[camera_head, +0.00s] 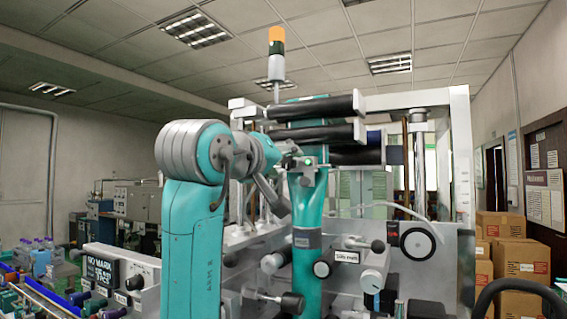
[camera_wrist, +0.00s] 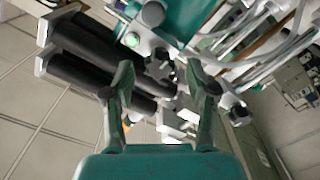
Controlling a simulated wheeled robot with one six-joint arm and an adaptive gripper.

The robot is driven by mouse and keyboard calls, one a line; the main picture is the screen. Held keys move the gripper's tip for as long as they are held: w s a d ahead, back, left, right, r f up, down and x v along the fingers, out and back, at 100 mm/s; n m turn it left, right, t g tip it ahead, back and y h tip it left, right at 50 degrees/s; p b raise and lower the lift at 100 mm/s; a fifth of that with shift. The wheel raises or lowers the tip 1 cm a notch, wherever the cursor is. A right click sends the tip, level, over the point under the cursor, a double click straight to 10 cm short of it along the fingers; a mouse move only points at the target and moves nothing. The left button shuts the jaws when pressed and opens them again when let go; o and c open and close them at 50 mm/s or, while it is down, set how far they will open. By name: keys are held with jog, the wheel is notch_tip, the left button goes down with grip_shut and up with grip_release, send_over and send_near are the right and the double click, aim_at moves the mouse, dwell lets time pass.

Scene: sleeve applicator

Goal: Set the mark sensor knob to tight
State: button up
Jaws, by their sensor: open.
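My gripper (camera_wrist: 161,76) is open in the wrist view, with one finger on each side and nothing held. A dark star-shaped knob (camera_wrist: 158,65) shows between the fingertips, apparently beyond them. I cannot tell the gap in depth or read its setting, and no label confirms it as the mark sensor knob. A lit green lamp (camera_wrist: 132,40) sits just left of it, by a teal machine part (camera_wrist: 190,18). In the head view the lamp (camera_head: 308,163) shows near the top of the teal column (camera_head: 308,215). My arm covers part of this area.
Black rollers (camera_head: 316,107) stick out just above the gripper area, and also show left in the wrist view (camera_wrist: 85,55). A metal machine panel (camera_head: 415,275) with several knobs stands below right. A signal tower (camera_head: 276,55) rises behind. Cardboard boxes (camera_head: 520,255) stand far right.

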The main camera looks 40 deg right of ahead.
jog(key=shift+w+d, duration=0.1)
jog(key=shift+d, duration=0.35)
grip_shut()
